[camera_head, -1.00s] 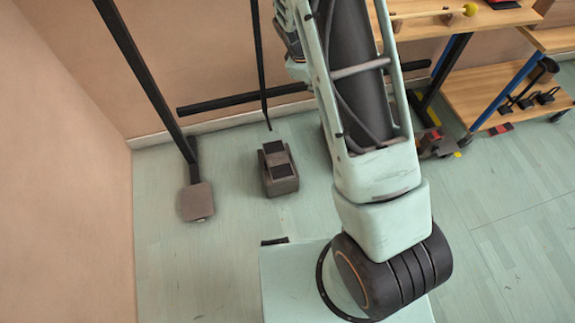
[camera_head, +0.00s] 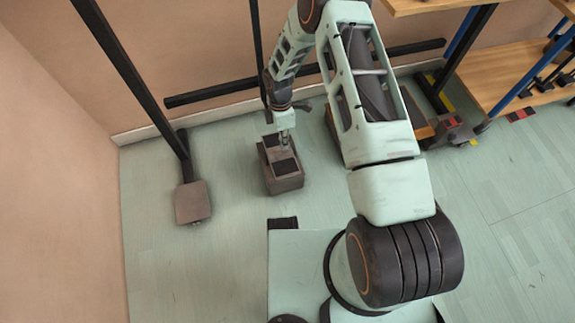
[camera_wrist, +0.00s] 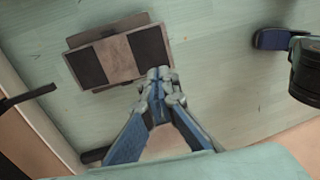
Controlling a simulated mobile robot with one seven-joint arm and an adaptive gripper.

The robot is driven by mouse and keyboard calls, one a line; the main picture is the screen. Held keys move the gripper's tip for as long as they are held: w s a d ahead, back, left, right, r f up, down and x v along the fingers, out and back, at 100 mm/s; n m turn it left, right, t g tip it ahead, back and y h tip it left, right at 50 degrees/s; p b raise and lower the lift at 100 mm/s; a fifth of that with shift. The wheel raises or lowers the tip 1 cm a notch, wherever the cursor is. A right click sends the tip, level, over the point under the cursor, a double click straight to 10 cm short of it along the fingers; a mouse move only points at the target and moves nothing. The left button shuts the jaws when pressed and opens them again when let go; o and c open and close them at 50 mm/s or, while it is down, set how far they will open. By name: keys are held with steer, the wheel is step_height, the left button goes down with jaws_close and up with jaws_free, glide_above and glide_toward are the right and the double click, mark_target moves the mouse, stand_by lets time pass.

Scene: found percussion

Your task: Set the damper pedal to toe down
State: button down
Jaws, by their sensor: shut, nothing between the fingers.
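The damper pedal (camera_head: 283,178) is a grey-brown box on the floor with a rocking plate on top. The plate carries two black pads, one at each end. In the wrist view the pedal (camera_wrist: 116,55) lies at upper left, with a bare band between its pads. My gripper (camera_head: 285,136) is shut and empty, pointing down over the pedal's far end and partly hiding the far pad. In the wrist view my fingertips (camera_wrist: 160,73) overlap the plate's right edge by one pad. I cannot tell whether they touch it, nor which end is lower.
A black post stands on a grey foot plate (camera_head: 192,202) left of the pedal. A black horizontal bar (camera_head: 225,91) runs along the wall behind. A wooden shelf unit (camera_head: 505,70) stands at right. The floor between the foot plate and pedal is clear.

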mark_target(288, 174)
steer(key=f+b, duration=0.1)
steer(key=f, duration=0.3)
steer(key=s+f+b, duration=0.1)
steer(key=f, duration=0.4)
steer(key=s+f+b, duration=0.1)
steer(key=f+b, duration=0.1)
steer(key=f, duration=0.2)
steer(key=shift+s+d+f, duration=0.15)
steer(key=shift+d+f, duration=0.2)
steer(key=shift+s+f, duration=0.1)
steer(key=shift+s+d+f+t, duration=0.1)
steer(key=shift+s+f+t, duration=0.2)
steer(key=shift+f+t, duration=0.35)
steer(key=shift+s+d+f+b, duration=0.1)
steer(key=shift+s+f+b, duration=0.05)
steer(key=shift+f+b, duration=0.45)
steer(key=shift+s+f+b, duration=0.15)
steer(key=shift+f+b, duration=0.35)
steer(key=shift+f, duration=0.15)
steer(key=shift+r, duration=0.1)
step_height(288, 174, up, 14)
steer(key=s+p, duration=0.2)
steer(key=p, duration=0.3)
steer(key=shift+s+d, duration=0.15)
steer(key=shift+d, duration=0.15)
